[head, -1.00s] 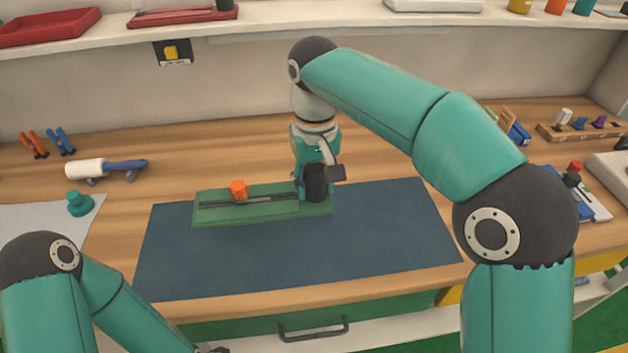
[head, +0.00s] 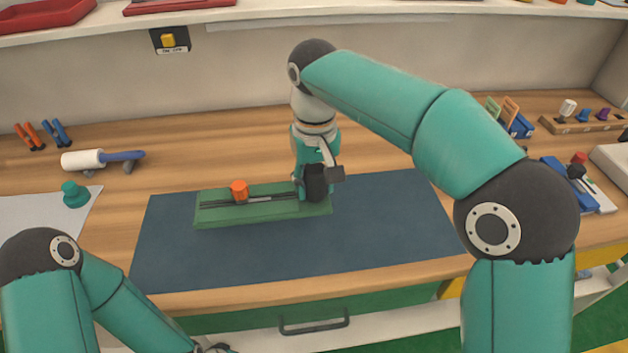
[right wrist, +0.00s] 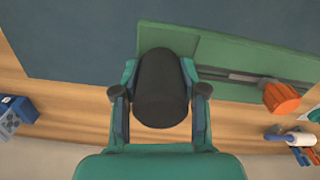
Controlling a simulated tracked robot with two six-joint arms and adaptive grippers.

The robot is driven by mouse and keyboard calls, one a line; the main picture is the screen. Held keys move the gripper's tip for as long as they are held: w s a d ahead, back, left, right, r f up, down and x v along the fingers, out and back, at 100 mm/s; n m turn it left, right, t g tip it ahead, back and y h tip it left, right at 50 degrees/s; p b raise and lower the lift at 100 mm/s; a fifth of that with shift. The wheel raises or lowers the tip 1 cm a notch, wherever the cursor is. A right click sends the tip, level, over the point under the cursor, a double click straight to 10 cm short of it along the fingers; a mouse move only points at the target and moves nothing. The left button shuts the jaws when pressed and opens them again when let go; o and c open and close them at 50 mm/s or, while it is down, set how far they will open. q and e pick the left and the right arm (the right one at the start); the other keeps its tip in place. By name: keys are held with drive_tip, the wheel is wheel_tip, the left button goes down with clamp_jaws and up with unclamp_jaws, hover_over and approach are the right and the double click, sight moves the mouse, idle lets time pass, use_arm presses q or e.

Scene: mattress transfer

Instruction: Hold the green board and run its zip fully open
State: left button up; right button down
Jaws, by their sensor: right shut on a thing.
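The green board (head: 285,210) lies flat on the dark blue mat, long side across the picture. A grey zip strip (head: 268,199) runs along it. An orange tab (head: 239,190) stands on the strip left of the board's middle; it also shows in the right wrist view (right wrist: 281,98). My right gripper (head: 314,184) is at the board's right part, pointing down. In the right wrist view its fingers (right wrist: 160,98) are on either side of a dark rounded block (right wrist: 161,85) at the board's end.
The blue mat (head: 385,240) is clear around the board. A white roller (head: 83,160) with a blue handle and a teal knob (head: 75,194) are at the left. Blue and wooden items stand at the right back. A drawer handle (head: 314,321) is below the front edge.

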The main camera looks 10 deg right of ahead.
drive_tip(key=shift+f+b, duration=3.55)
drive_tip(key=shift+f, duration=1.85)
